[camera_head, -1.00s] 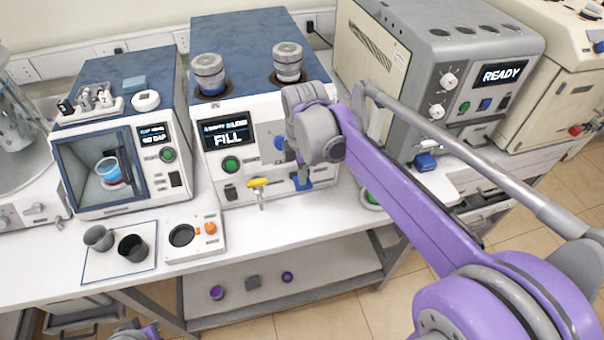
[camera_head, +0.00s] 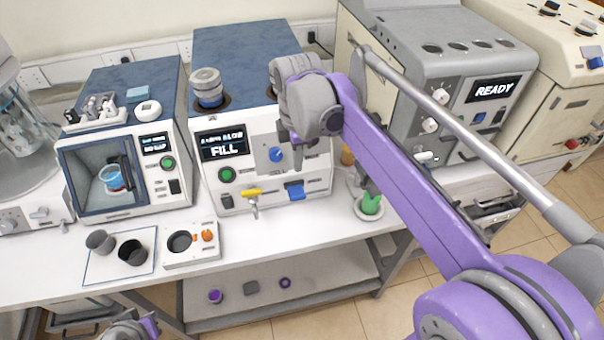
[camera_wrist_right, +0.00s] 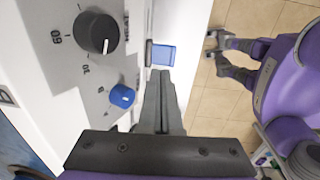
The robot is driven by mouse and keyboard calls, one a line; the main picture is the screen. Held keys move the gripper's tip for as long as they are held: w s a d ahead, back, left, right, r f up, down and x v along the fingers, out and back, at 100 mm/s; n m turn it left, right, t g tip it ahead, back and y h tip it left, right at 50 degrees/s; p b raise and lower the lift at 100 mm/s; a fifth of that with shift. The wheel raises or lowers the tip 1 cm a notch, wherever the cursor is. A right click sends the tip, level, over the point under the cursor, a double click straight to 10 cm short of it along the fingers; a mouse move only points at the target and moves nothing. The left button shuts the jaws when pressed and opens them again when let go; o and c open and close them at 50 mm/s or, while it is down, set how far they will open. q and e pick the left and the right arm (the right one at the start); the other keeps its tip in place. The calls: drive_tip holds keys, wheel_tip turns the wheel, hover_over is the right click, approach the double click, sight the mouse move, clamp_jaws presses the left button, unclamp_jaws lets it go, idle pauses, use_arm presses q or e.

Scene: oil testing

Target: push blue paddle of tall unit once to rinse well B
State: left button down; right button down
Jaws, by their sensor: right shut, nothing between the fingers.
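The tall unit (camera_head: 262,110) is the white machine with a blue top and a screen reading "FILL" in the head view. Its blue paddle (camera_head: 295,190) sticks out low on the front, right of a yellow paddle (camera_head: 252,192). My right gripper (camera_head: 298,160) is shut and empty in front of the unit, just above the blue paddle. In the right wrist view, its closed fingertips (camera_wrist_right: 163,74) lie close to the blue paddle (camera_wrist_right: 163,55); I cannot tell whether they touch. My left gripper (camera_head: 135,330) shows only partly at the bottom edge, its jaws unclear.
A blue knob (camera_head: 276,155) sits on the unit's front, near my right gripper. A green item in a white round holder (camera_head: 369,206) stands right of the unit. The bench front below the paddles is clear.

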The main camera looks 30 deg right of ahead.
wheel_tip(320, 180, up, 6)
drive_tip(key=shift+a, duration=0.35)
drive_tip(key=shift+a+r, duration=0.1)
idle(1.6)
drive_tip(key=s+a+f+m+t, duration=0.2)
drive_tip(key=s+f+m, duration=0.5)
drive_tip(key=f, duration=0.2)
drive_tip(key=s+a+f+m+t, duration=0.3)
drive_tip(key=s+f+m, duration=0.4)
drive_tip(key=f+m, duration=0.1)
drive_tip(key=shift+f, duration=0.9)
